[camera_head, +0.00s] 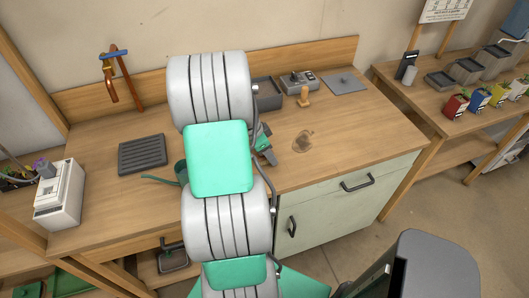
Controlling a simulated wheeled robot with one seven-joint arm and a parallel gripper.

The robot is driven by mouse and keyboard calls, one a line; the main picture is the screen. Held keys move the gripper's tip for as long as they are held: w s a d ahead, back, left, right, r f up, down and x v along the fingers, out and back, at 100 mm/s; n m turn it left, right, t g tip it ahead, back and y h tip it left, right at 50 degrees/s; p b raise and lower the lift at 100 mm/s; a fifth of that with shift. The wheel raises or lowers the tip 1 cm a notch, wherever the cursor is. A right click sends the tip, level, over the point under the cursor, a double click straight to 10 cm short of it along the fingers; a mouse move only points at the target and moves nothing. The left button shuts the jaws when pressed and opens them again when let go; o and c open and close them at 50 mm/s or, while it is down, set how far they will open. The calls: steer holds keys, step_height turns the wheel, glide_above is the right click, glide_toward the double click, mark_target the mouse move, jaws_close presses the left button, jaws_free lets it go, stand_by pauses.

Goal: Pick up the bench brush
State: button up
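I cannot pick out the bench brush for certain. A small upright wooden piece (304,97) stands on the wooden bench (365,130) toward the back; it is too small to tell whether it is the brush. A brownish, see-through-looking item (302,141) lies nearer the front. My gripper (268,155) is low over the bench, just left of that brownish item and apart from it. My arm hides most of the gripper, so its opening does not show. My arm also covers the middle of the bench.
A dark ribbed tray (142,154) and a green watering can (181,172) are left of my arm. A dark bin (267,94), a grey device (299,81) and a grey plate (345,83) line the back. The bench's right front is clear.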

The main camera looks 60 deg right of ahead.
steer(key=shift+s+d+f, duration=0.1)
steer(key=shift+d+f, duration=0.15)
steer(key=shift+f, duration=0.35)
jaws_close()
